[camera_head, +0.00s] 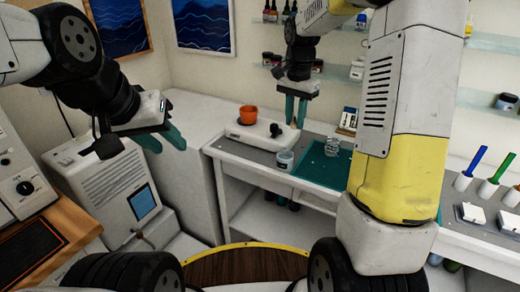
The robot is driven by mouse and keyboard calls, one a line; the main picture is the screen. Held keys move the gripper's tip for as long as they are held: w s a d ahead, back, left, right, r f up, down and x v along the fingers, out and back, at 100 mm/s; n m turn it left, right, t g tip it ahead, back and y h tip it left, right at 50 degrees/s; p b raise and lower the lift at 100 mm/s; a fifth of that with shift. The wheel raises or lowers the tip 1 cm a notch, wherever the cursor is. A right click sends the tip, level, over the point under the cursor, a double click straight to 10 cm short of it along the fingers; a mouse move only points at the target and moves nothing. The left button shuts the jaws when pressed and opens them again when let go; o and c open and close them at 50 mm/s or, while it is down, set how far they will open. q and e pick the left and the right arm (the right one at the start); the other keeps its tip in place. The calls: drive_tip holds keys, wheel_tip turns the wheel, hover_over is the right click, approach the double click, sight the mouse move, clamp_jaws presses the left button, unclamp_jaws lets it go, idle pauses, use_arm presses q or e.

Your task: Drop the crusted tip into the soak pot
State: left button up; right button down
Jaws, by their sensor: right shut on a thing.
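My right gripper (296,124) hangs with its teal fingers pointing down above the back of the grey-topped bench. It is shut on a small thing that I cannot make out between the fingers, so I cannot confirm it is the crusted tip. Below it stand a small lidded jar with a pale label (285,161) and a clear glass vessel (331,147). An orange pot (248,115) is up and left of the jar. I cannot tell which vessel is the soak pot. My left gripper (162,142) is open and empty at the left, away from the bench.
The orange pot is on a white flat device (231,128), with a dark knob-like thing (275,130) at its right. A teal mat (312,170) covers part of the bench. Brushes or spatulas in holders (463,182) stand at right. My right arm hides part of the bench.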

drive_tip(key=shift+w+a+f, duration=0.15)
drive_tip(key=shift+w+f, duration=0.05)
drive_tip(key=shift+f, duration=2.85)
drive_tip(key=c, duration=1.1)
unclamp_jaws()
